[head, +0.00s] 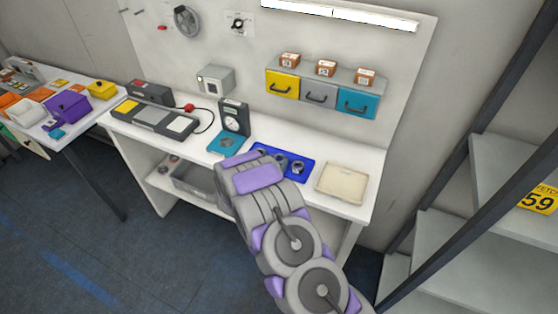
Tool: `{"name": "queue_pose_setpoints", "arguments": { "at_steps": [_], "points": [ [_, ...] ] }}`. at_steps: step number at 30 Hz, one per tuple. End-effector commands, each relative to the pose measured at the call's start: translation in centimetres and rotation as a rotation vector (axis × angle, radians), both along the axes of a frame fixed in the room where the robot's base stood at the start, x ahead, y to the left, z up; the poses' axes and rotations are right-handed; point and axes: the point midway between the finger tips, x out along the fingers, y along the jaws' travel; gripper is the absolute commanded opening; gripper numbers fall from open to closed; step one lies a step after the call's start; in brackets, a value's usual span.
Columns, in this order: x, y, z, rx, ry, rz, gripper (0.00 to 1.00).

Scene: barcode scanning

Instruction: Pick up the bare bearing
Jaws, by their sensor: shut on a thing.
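A blue mat (303,177) lies on the white workbench. A dark round ring-shaped part (298,167) sits on its right half; I cannot tell whether it is a bare bearing. Smaller grey parts beside it are partly covered by my arm. My gripper (241,160) is over the bench at the mat's left end, seen from behind. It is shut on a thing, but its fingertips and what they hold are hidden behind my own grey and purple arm.
A cream tray (341,184) stands right of the mat. A dark gauge stand (235,117) with a teal base (225,143) stands behind left. A grey box (215,79) and yellow, grey and teal drawers (357,102) are at the back. Shelving is at right.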

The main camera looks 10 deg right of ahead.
Motion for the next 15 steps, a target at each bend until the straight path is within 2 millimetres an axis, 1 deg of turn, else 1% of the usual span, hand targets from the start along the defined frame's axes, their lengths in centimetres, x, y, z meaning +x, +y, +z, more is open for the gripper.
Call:
{"name": "queue_pose_setpoints", "arguments": {
  "at_steps": [1, 4, 5, 11, 15],
  "points": [
    [-0.05, 0.11, -0.17, 0.0, 0.003, 0.002, 0.3],
    [-0.05, 0.13, -0.16, 0.001, 0.004, 0.003, 0.21],
    [-0.04, 0.14, -0.15, 0.001, 0.003, 0.003, 0.19],
    [-0.04, 0.17, -0.14, 0.0, 0.005, 0.004, 0.19],
    [-0.02, 0.17, 0.29, 0.001, 0.002, 0.004, 0.19]
  ]
}}
